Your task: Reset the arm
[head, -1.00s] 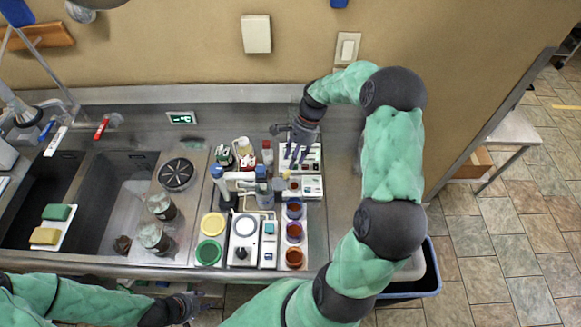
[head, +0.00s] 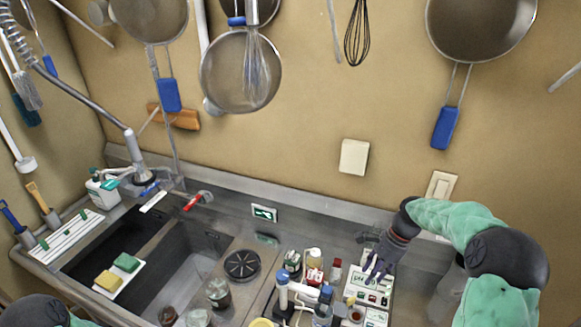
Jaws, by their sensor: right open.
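My right arm comes in from the right, and its dark gripper (head: 380,268) is open above a white panel device (head: 369,290) at the back right of the counter. I see nothing between its fingers; I cannot tell whether it touches the device. Only a dark joint and a bit of green sleeve of my left arm show at the bottom left; its gripper is out of the picture.
Bottles (head: 314,262) and small equipment crowd the counter left of my right gripper. Glass jars (head: 218,292) stand near the sink (head: 185,262). A yellow sponge (head: 108,281) and a green sponge (head: 126,262) lie on a white tray. Pans (head: 240,75) hang on the wall.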

